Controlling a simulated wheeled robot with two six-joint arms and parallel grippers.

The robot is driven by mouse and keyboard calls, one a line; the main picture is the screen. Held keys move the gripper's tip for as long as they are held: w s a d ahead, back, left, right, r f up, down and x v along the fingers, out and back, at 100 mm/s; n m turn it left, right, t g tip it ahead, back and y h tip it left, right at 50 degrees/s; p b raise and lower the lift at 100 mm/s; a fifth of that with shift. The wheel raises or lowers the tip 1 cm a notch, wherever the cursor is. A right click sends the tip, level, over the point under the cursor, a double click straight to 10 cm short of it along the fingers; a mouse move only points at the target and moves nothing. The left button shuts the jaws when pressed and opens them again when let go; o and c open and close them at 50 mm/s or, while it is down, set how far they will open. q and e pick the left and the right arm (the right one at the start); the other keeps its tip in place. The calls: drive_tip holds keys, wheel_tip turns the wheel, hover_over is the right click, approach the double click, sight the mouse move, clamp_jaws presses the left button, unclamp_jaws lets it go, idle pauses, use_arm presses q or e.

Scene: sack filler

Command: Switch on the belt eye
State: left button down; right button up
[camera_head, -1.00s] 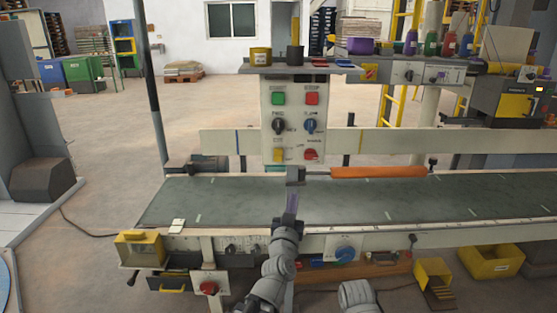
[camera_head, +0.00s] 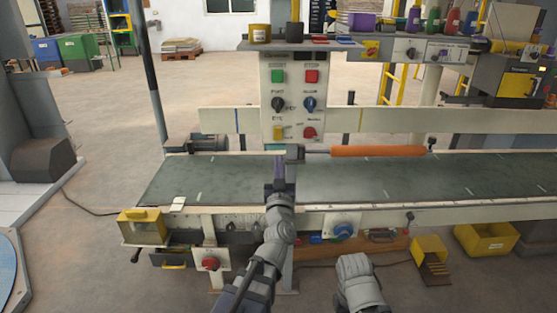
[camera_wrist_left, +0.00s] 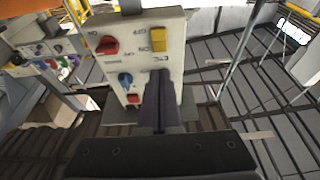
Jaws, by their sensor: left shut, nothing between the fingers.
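The control panel (camera_head: 293,98) stands upright behind the belt. Its bottom row has a yellow switch (camera_head: 278,133), with lettering above that looks like EYE, and a red switch (camera_head: 309,132). In the left wrist view the panel appears upside down, with the yellow switch (camera_wrist_left: 158,40) at upper right and the red switch (camera_wrist_left: 107,45) left of it. My left gripper (camera_head: 281,160) is shut and empty, just below the yellow switch in the head view. In the wrist view its fingers (camera_wrist_left: 160,84) cover part of the panel; contact cannot be told. My right gripper is out of view.
Above the switches sit a black knob (camera_head: 278,104), a blue knob (camera_head: 309,104), a green button (camera_head: 278,76) and a red button (camera_head: 311,76). The green belt (camera_head: 400,178) runs below, with an orange roller (camera_head: 378,151) to the right. A shelf (camera_head: 335,43) overhangs the panel.

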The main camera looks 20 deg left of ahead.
sight(278, 130)
use_arm(q)
drive_tip(key=p+x, duration=0.3)
drive_tip(key=x, duration=0.8)
